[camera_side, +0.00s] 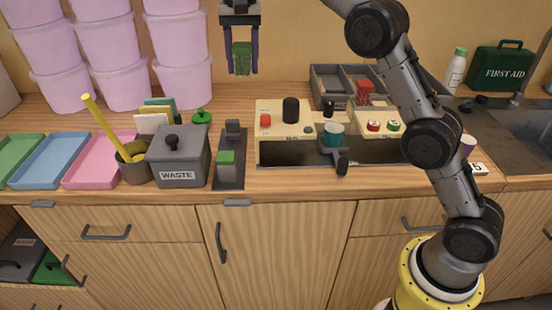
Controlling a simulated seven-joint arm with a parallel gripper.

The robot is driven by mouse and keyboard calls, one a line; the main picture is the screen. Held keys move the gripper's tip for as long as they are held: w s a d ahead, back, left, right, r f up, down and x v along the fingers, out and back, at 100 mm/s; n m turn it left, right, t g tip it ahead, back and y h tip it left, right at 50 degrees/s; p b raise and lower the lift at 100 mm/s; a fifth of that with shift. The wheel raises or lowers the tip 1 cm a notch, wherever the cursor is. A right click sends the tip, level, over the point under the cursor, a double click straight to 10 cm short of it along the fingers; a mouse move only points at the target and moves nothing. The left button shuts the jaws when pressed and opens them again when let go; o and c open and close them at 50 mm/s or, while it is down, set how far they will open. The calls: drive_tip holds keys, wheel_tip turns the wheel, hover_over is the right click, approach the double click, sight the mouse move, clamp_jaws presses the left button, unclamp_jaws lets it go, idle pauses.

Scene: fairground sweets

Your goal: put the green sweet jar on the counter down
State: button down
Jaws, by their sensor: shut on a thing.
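My gripper (242,68) is at the top of the view, pointing down, with its two dark fingers on either side of the green sweet jar (242,57). It is shut on the jar, which is small and looks upright. The jar hangs in the air in front of the back wall, clear above the wooden counter (283,185). The fingers hide the jar's sides.
Below are a dark stand with a green block (226,160), a grey waste bin (178,158) and a small green object (201,117). Pink tubs (108,45) are stacked at left. A cream machine (275,119) and a divided grey box (327,84) stand right.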

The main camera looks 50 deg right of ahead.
drive_tip(key=s+d+f+n, duration=0.4)
drive_tip(key=s+f+n, duration=0.2)
drive_tip(key=s+n, duration=0.3)
drive_tip(key=w+a+r+m, duration=0.1)
drive_tip(key=w+m, duration=0.2)
drive_tip(key=w+a+r+m, duration=0.2)
drive_tip(key=w+m, duration=0.1)
drive_tip(key=w, duration=0.1)
drive_tip(key=w+a+r+m, duration=0.2)
drive_tip(key=w+m, duration=0.1)
drive_tip(key=shift+w, duration=0.2)
drive_tip(key=w+a+f, duration=0.2)
drive_tip(key=f, duration=0.1)
drive_tip(key=shift+a, duration=0.1)
